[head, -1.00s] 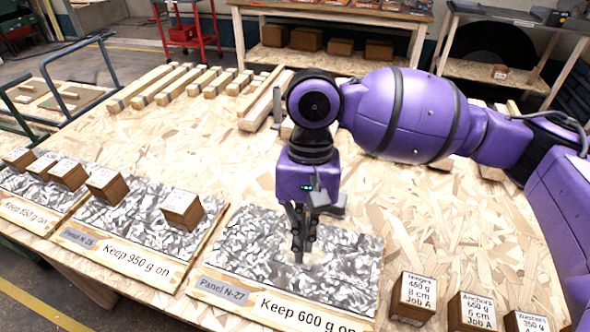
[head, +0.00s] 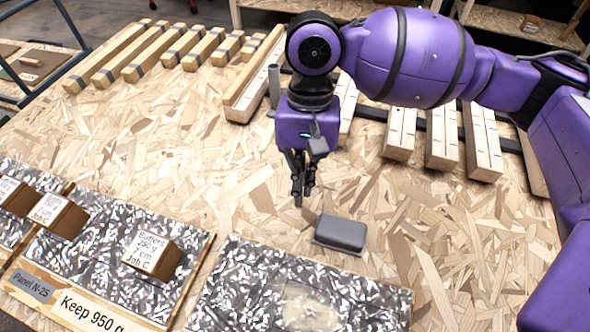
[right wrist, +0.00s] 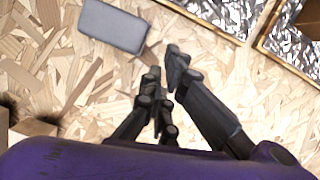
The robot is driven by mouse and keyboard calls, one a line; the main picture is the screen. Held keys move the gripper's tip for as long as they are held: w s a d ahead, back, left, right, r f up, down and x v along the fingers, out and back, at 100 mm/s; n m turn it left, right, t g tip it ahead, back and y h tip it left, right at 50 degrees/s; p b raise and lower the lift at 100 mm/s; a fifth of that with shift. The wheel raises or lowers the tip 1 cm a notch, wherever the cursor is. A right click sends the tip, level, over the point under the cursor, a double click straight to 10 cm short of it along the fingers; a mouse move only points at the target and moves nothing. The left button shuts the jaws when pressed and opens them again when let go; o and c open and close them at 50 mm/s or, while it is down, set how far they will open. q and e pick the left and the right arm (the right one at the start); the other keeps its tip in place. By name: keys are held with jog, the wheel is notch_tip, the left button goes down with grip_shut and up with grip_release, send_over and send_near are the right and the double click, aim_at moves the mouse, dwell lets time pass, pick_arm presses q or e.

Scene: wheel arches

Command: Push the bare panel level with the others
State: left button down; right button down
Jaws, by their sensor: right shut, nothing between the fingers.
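The bare panel (head: 255,290), with crinkled silvery facing and a pale round patch, lies at the bottom of the head view, its near part cut off. A neighbouring panel, N-25 (head: 110,255), lies to its left across a narrow gap, with small labelled blocks on it. Their far edges look nearly in line. The bare panel's edge also shows in the right wrist view (right wrist: 225,14). My right gripper (head: 298,203) is shut and empty, pointing down beyond the bare panel's far edge, apart from it. My left gripper is out of view.
Wooden bars (head: 440,135) lie farther back. A labelled block (head: 152,258) sits near N-25's right edge.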

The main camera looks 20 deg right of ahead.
aim_at(302, 223)
jog(key=b+x, duration=0.1)
jog(key=x, duration=0.6)
jog(key=shift+s+f, duration=0.1)
jog(key=shift+f, duration=0.2)
jog(key=shift+s+a+r, duration=0.1)
jog(key=shift+s+a, duration=0.15)
jog(key=shift+s, duration=0.35)
jog(key=shift+s+a+r, duration=0.15)
jog(key=shift+s+a, duration=0.15)
jog(key=shift+s, duration=0.25)
jog(key=shift+s+a, duration=0.2)
jog(key=shift+s, duration=0.25)
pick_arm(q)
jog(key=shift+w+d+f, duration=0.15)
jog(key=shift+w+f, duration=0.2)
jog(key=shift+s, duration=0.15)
